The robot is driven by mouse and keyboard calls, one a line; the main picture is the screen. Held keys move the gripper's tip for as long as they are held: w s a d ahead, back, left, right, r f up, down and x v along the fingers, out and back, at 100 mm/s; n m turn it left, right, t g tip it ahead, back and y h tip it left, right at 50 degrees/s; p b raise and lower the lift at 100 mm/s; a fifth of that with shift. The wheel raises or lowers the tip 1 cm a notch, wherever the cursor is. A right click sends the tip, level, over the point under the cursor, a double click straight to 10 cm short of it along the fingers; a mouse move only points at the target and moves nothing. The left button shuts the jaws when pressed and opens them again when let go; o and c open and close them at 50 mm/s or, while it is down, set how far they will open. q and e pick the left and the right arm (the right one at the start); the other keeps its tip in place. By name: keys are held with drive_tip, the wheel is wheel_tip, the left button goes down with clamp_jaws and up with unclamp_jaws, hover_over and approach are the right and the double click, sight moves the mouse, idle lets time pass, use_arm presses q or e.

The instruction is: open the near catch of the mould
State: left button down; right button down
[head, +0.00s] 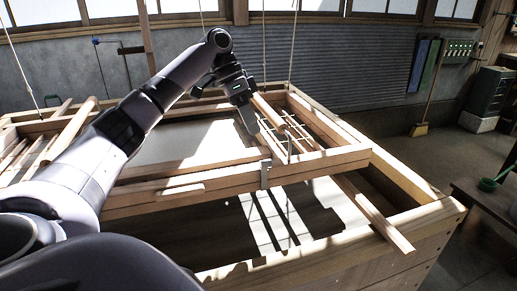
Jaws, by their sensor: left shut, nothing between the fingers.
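The mould (220,178) is a wooden frame hanging on ropes over a larger wooden vat. A small grey metal catch (265,174) sits on the outer face of its near beam; I cannot tell whether it is open or shut. My left gripper (250,131) is shut and empty. It points down above the mould, behind and a little left of the catch in the picture, apart from it. My left arm hides the left part of the mould. My right gripper is out of view.
The vat's thick wooden rim (330,252) runs along the front and right. A loose wooden bar (375,213) slants across its right corner. Thin ropes (293,45) rise from the mould. A broom (420,127) stands by the back wall, with open floor at right.

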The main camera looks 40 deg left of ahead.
use_arm(q)
drive_tip(key=shift+s+d+f, duration=0.2)
drive_tip(key=shift+d+f, duration=0.45)
drive_tip(key=shift+s+d+f, duration=0.25)
drive_tip(key=shift+d+f, duration=0.35)
drive_tip(key=shift+f, duration=0.1)
drive_tip(key=shift+s+d+f, duration=0.2)
drive_tip(key=shift+d+f, duration=0.45)
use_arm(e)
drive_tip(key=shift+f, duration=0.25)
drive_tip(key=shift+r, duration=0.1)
use_arm(q)
drive_tip(key=shift+s+d+y, duration=0.1)
drive_tip(key=shift+d+y, duration=0.15)
drive_tip(key=shift+y, duration=0.05)
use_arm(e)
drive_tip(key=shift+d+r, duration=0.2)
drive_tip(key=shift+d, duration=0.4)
